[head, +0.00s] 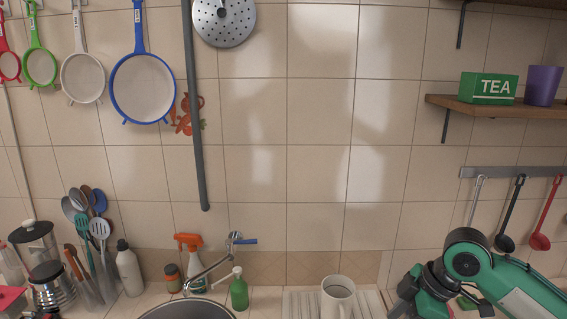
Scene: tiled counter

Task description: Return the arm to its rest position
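My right arm (510,287), green with black joints, comes in from the lower right in the head view. It bends at a black joint and reaches down and left to the bottom edge, over the counter just right of a white mug (338,298). No fingertips of my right gripper show, and I see nothing held. My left arm and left gripper are not in the picture.
A sink (185,309) with a faucet (214,266) is at the bottom left. A green soap bottle (239,291) and spray bottle (194,268) stand near it. Ladles (511,215) hang above my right arm. A shelf (500,106) holds a TEA box (489,88) and purple cup (543,86).

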